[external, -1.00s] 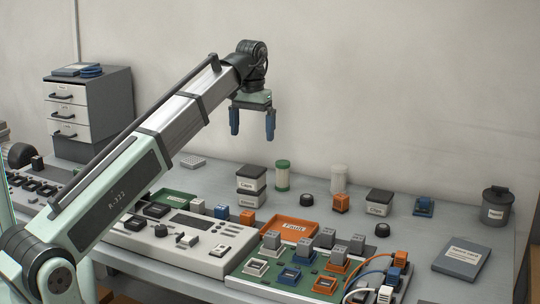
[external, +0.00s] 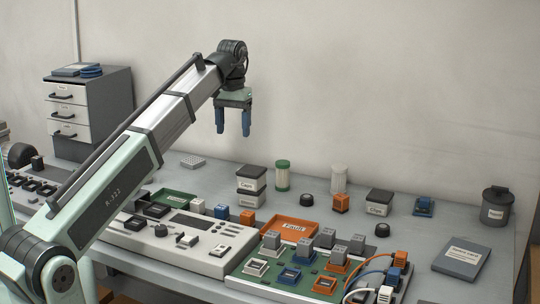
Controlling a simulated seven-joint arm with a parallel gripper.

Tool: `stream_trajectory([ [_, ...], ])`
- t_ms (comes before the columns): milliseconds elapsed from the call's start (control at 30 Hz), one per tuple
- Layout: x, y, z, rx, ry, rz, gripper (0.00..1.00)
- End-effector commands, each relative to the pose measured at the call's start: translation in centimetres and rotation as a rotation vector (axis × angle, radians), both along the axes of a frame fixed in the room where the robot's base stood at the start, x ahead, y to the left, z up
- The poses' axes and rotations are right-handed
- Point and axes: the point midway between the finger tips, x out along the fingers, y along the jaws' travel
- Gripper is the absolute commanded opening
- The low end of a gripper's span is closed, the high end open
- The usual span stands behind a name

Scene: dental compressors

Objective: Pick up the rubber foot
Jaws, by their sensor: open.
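Two small black round pieces that look like rubber feet lie on the grey bench. One black foot (external: 306,200) is behind the orange tray, left of an orange block. The other black foot (external: 382,230) lies farther right, behind the green board. I cannot tell which one the task means. My gripper (external: 233,133) hangs high above the back left of the bench, fingers pointing down. Its blue fingers are apart with nothing between them. It is up and to the left of both feet, touching neither.
An orange tray (external: 290,228) and a green board (external: 290,277) with several connector blocks and cables fill the front. Stacked boxes (external: 251,180), filter cylinders (external: 283,176) and a Clips box (external: 379,202) stand behind. A dark canister (external: 496,207) stands at right. The air around my gripper is clear.

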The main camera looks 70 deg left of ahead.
Motion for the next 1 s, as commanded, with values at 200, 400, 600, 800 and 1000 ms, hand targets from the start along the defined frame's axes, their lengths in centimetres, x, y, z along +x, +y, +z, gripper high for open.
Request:
stream_trajectory([
  [200, -6.8, 6.6, -1.6, -0.014, 0.016, 0.138, 0.7],
  [400, -13.1, 11.0, -3.3, -0.02, 0.035, 0.252, 0.7],
  [600, -17.8, 14.2, -4.6, 0.011, 0.036, 0.339, 0.7],
  [800, -21.7, 17.6, -6.3, 0.11, 0.011, 0.445, 0.7],
  [1000, -21.2, 20.2, -6.1, 0.266, -0.062, 0.518, 0.7],
])
